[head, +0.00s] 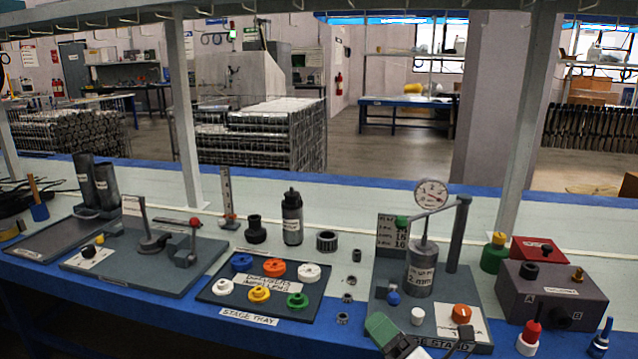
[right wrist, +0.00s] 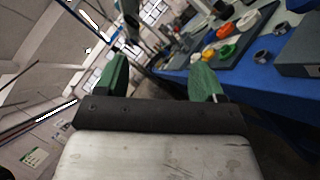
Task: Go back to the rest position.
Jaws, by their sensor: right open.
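My right gripper (head: 390,335) shows at the bottom edge of the head view, just in front of the gauge stand, with a green finger and part of its grey body visible. In the right wrist view the right gripper (right wrist: 161,80) has its two green fingers wide apart with nothing between them. It is tilted, with the blue bench edge to its upper right. My left gripper is in neither view.
The stage tray (head: 218,295) holds several coloured rings. The gauge stand (head: 378,290) has a dial gauge (head: 431,194) above a cylinder (head: 421,268). A dark box (head: 550,292) stands at the right. Shelf posts (head: 186,120) rise behind. Small metal rings lie between tray and stand.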

